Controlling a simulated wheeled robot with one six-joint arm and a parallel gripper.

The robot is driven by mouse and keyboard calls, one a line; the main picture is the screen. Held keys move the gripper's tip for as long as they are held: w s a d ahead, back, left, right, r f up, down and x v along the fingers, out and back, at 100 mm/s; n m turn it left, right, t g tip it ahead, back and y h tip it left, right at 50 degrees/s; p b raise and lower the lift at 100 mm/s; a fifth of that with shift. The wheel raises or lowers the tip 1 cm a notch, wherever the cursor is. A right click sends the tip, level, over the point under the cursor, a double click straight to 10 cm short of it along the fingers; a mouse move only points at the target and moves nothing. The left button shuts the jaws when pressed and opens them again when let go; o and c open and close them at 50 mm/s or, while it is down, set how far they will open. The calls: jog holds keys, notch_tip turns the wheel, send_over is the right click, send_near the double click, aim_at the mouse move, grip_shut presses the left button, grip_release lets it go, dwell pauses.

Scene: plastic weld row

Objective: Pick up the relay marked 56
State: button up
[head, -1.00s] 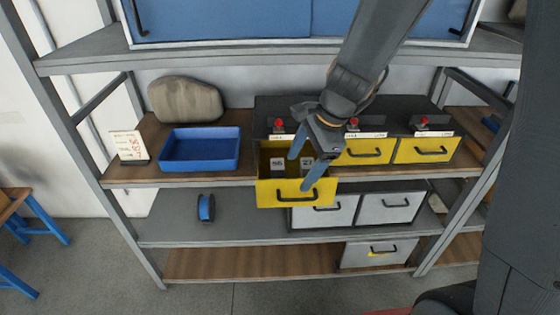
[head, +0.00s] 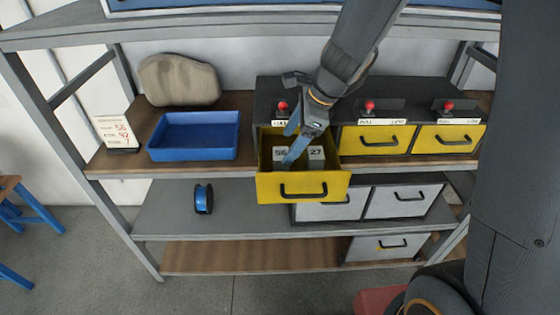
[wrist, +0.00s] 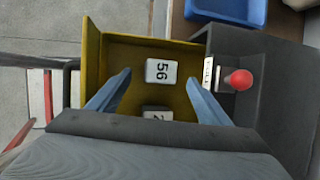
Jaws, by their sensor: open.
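The relay marked 56 (head: 281,158) is a small pale block in the open yellow drawer (head: 303,187), on the left side of it in the head view. In the wrist view the relay marked 56 (wrist: 161,71) lies ahead of my fingers, roughly centred between their lines. A second relay, marked 27 (head: 316,156), sits to its right in the drawer; in the wrist view it is partly hidden by my gripper's body. My gripper (head: 293,142) is open and empty, its blue fingers over the drawer. It also shows in the wrist view (wrist: 158,82).
The drawer's walls surround the relays. A black cabinet with red knobs (head: 282,105) stands behind it. A blue tray (head: 195,152), a grey-brown cushion-like object (head: 178,80) and a card sign (head: 116,131) are on the left. Shut yellow drawers (head: 377,140) stand right.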

aim_at(283, 154)
jog(key=shift+p+x, duration=0.3)
jog(key=shift+x, duration=3.3)
jog(key=shift+s+d, duration=0.1)
jog(key=shift+d, duration=0.05)
jog(key=c, duration=1.4)
